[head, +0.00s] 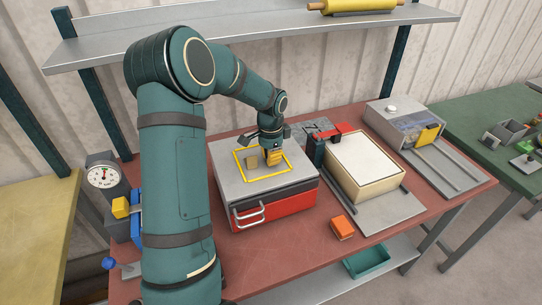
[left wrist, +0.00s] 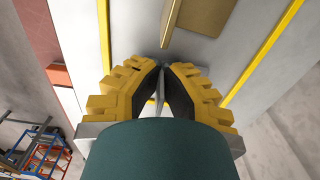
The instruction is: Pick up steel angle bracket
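The steel angle bracket (head: 252,161) is gold-tan and sits inside a yellow square outline on the grey top of a red-fronted drawer unit (head: 300,200). My left gripper (head: 274,158) points down over this outline, just right of the bracket's visible part. In the left wrist view the bracket's broad plate (left wrist: 208,20) lies ahead of the fingers. The contact is partly hidden by the fingers. My right gripper is in neither view.
A pale block (head: 365,162) in a fixture stands right of the drawer unit. An orange block (head: 342,227) lies in front on the red bench. A dial gauge (head: 103,177) stands at left. A shelf (head: 270,40) spans above. The bench's front right is mostly clear.

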